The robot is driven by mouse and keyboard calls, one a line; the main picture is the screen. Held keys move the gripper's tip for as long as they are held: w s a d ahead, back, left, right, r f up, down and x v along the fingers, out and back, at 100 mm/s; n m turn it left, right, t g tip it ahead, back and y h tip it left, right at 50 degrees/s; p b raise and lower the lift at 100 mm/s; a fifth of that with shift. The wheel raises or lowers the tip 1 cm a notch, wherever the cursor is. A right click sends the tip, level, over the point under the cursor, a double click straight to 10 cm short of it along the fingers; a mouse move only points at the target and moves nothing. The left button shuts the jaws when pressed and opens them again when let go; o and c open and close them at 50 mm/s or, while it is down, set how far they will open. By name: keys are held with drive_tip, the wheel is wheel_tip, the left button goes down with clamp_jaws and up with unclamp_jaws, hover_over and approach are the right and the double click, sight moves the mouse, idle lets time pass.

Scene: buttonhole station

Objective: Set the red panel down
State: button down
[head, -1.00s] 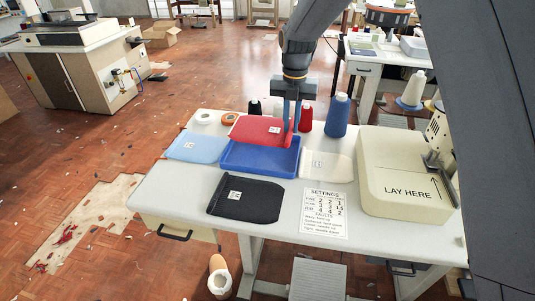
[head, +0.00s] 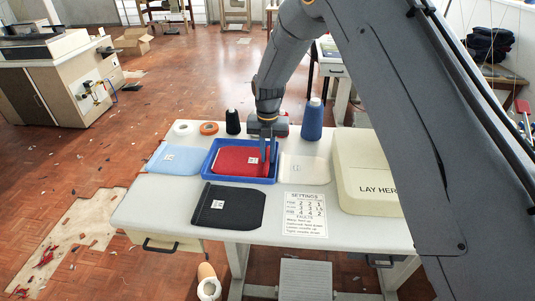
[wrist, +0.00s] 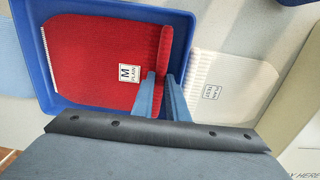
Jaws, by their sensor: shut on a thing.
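The red panel (head: 238,161) lies flat inside the blue tray (head: 211,174), within its rim in the head view. The wrist view shows the red panel (wrist: 95,55) with a white label marked M, and the tray's blue wall (wrist: 42,70) around its left and top. My gripper (head: 265,153) reaches down at the tray's right side. In the wrist view my gripper (wrist: 160,82) is shut on the panel's right edge, which bunches up between the fingers. Whether the panel fully rests on the tray floor is hard to tell.
A light blue panel (head: 174,158) lies left of the tray and a cream panel (head: 304,169) right of it. A black panel (head: 232,206) lies in front. Thread cones, including a blue one (head: 313,121), stand behind.

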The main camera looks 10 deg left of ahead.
drive_tip(key=shift+f, duration=0.2)
drive_tip(key=c, duration=2)
unclamp_jaws()
drive_tip(key=shift+r, duration=0.15)
wheel_tip(320, 180, up, 12)
drive_tip(key=b, duration=0.3)
drive_tip(key=shift+b, duration=0.4)
